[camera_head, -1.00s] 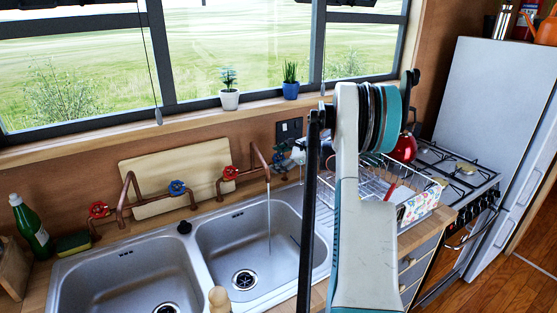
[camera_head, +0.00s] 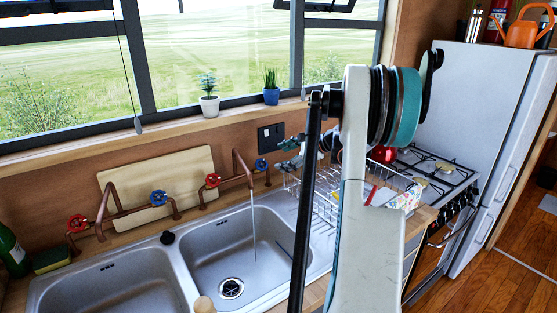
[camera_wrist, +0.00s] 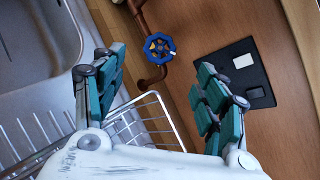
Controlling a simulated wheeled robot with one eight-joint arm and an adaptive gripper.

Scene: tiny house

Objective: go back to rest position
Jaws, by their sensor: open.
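My gripper (camera_head: 288,152) shows small in the head view, partly hidden behind my own arm, near the wall above the dish rack. In the wrist view my gripper (camera_wrist: 160,65) has its two teal-padded fingers spread wide apart, with nothing between them. Beyond the fingers are a blue tap valve (camera_wrist: 159,46) on a copper pipe and a dark wall socket plate (camera_wrist: 236,74). The socket plate also shows in the head view (camera_head: 271,137).
A double sink (camera_head: 120,285) with running water lies at lower left. A wire dish rack (camera_head: 325,200) stands close below my gripper. Potted plants (camera_head: 209,105) line the sill. The stove (camera_head: 440,180) and fridge (camera_head: 490,120) are at right, with open floor (camera_head: 480,285) in front.

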